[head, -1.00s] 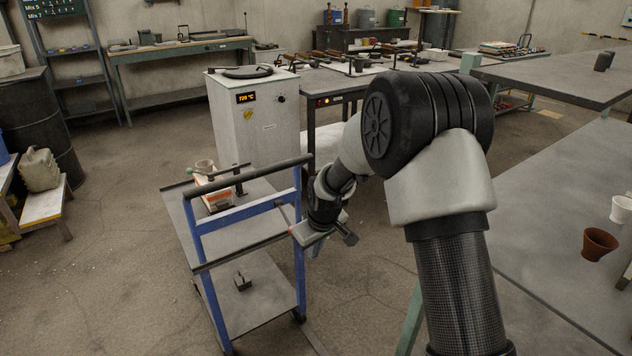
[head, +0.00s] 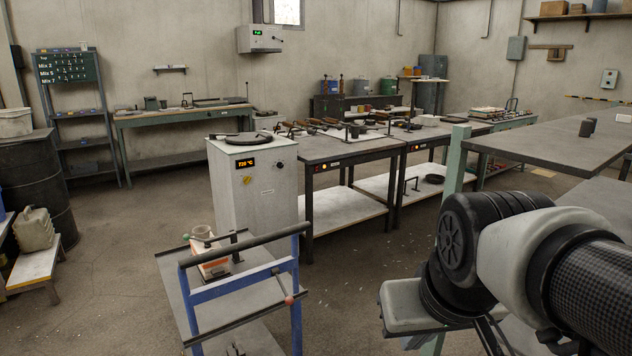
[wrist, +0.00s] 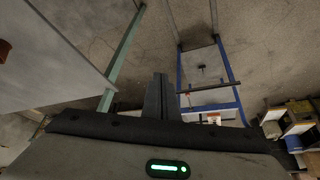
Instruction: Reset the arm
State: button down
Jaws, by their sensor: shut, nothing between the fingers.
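My gripper (wrist: 159,96) shows in the wrist view as dark fingers pressed together, with nothing held between them. Below the fingers is my dark wrist housing with a lit green bar. In the head view my arm is folded at the lower right, and the fingertips cannot be made out there. The blue-framed cart (head: 237,288) stands at the lower middle of the head view. It also shows in the wrist view (wrist: 210,107), beyond my fingers and to their right, apart from them.
A white furnace cabinet (head: 252,188) stands behind the cart, next to a long workbench (head: 352,152). A grey table (head: 560,152) is at the right, close to my arm. A dark drum (head: 32,185) is at the far left.

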jog(key=s+r+p, duration=0.2)
jog(key=r+p, duration=1)
jog(key=s+r+p, duration=0.2)
jog(key=r+p, duration=1)
jog(key=p, duration=0.1)
jog(key=shift+d+r+m, duration=0.3)
jog(key=shift+d+m, duration=0.05)
jog(key=shift+m, duration=0.05)
